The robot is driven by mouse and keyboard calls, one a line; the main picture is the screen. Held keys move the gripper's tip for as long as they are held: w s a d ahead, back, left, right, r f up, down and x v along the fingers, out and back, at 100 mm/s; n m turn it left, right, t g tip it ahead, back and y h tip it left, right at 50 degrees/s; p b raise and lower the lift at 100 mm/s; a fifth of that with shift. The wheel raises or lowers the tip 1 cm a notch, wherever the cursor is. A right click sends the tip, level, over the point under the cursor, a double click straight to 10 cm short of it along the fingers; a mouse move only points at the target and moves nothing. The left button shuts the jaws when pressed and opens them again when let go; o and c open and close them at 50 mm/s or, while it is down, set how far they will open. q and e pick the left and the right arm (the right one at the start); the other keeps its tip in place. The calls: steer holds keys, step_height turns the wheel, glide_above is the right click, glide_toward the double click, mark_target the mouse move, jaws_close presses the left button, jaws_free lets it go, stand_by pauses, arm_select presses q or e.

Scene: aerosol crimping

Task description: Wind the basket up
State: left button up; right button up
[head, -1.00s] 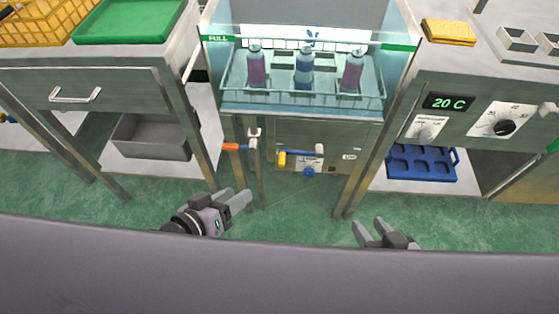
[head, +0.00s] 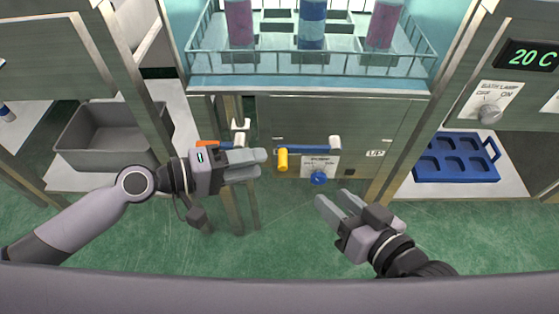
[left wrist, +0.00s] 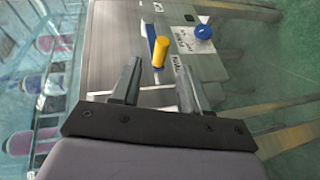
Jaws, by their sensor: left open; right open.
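The wire basket (head: 200,62) holds several upright cans, two purple and one blue, inside the glass-fronted bath. Below it, a blue crank arm (head: 306,148) lies nearly level on the steel front panel, with a yellow handle (head: 282,160) at its left end. My left gripper (head: 264,163) is open just left of the yellow handle and not around it. In the left wrist view the yellow handle (left wrist: 160,50) appears just beyond and between the open fingertips (left wrist: 156,72). My right gripper (head: 333,198) is open and empty, low and right of the crank.
An orange handle (head: 207,144) is partly hidden behind my left gripper. A grey bin (head: 110,140) and a blue tray (head: 455,158) stand on side shelves.

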mark_target(282, 156)
arm_select(q)
steer(key=shift+x, duration=3.65)
steer(key=shift+a, duration=0.1)
jaws_close()
